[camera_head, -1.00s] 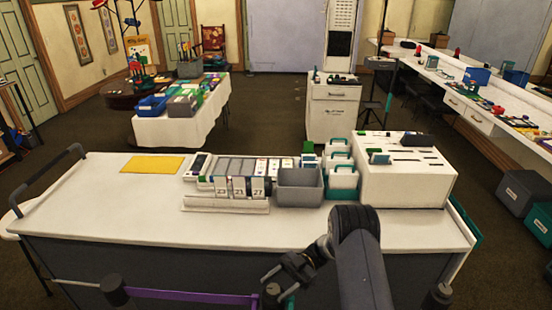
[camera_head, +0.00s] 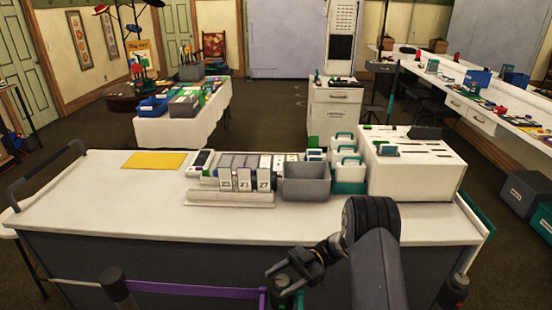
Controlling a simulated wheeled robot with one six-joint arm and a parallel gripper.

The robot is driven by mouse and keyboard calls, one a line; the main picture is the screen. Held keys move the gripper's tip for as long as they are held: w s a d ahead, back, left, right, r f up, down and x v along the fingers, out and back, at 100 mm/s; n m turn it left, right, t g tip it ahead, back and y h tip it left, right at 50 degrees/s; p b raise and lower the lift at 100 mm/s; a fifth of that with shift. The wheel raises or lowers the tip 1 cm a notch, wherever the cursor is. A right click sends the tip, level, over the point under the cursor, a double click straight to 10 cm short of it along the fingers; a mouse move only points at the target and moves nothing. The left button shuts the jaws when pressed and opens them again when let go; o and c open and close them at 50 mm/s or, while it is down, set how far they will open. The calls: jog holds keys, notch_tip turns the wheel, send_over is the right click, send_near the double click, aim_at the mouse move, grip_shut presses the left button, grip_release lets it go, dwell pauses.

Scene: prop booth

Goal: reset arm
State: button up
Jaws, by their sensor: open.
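My gripper (camera_head: 283,277) is in the lower middle of the head view, in front of the near edge of the white counter (camera_head: 90,205). Its dark jaws are open and point left, with nothing seen between them. My arm comes up from the bottom edge, right of the middle, and bends toward the gripper. The gripper is apart from the things on the counter.
On the counter are a yellow sheet (camera_head: 154,160), number cards (camera_head: 244,181), a grey bin (camera_head: 306,183) and a white slotted box (camera_head: 413,172). A purple barrier strap (camera_head: 190,292) runs near the gripper to a dark post (camera_head: 115,285). The counter's left part is clear.

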jog(key=shift+f+m+t+y+b, duration=0.25)
jog(key=shift+m+t+y+b, duration=0.8)
jog(key=shift+b, duration=3.65)
jog(key=shift+r+m+t+y+b, duration=0.15)
jog(key=shift+m+t+b, duration=0.35)
jog(key=shift+t+b, duration=0.35)
jog(key=shift+r+m+t+y+b, duration=0.1)
jog(key=shift+m+t+b, duration=0.4)
jog(key=shift+t, duration=0.5)
jog(key=shift+r, duration=0.15)
